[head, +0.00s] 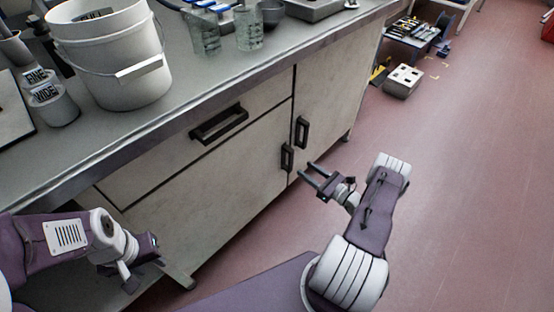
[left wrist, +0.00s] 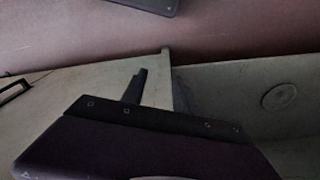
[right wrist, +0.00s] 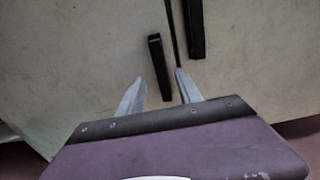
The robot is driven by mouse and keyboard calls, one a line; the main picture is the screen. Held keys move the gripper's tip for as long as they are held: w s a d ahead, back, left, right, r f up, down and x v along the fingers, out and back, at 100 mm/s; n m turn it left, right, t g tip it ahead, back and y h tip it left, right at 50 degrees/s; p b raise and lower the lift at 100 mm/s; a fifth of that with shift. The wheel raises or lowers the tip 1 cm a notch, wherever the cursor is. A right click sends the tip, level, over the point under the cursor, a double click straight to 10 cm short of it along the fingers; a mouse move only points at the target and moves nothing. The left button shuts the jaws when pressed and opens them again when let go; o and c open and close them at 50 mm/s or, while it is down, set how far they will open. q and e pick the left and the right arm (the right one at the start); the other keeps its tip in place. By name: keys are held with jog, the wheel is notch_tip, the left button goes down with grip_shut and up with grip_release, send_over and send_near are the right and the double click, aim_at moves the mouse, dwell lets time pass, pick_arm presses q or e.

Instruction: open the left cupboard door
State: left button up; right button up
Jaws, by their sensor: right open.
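The left cupboard door (head: 215,207) is a pale panel below a drawer and looks shut. Its dark vertical handle (head: 287,157) is near its right edge. My right gripper (head: 306,168) is open and empty, just in front of and to the right of that handle. In the right wrist view the left door's handle (right wrist: 160,67) stands upright, its lower end between the lines of the two fingertips (right wrist: 161,82); whether they touch it I cannot tell. My left gripper (head: 152,252) hangs low by the cupboard's left end. One dark finger shows in the left wrist view (left wrist: 135,87).
The right door (head: 325,92) has its own dark handle (head: 301,131), close beside the left one. A drawer handle (head: 218,122) juts out above. The worktop carries a white bucket (head: 112,60) and glass beakers (head: 249,28). The floor at right is clear near the cupboard.

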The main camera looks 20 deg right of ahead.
aim_at(292, 159)
jog(key=b+x, duration=0.3)
jog(key=x, duration=0.4)
jog(key=shift+w+a, duration=0.2)
jog(key=shift+w, duration=0.1)
jog(key=shift+w+a+r, duration=0.15)
jog(key=shift+w, duration=0.4)
grip_shut()
dwell(0.6)
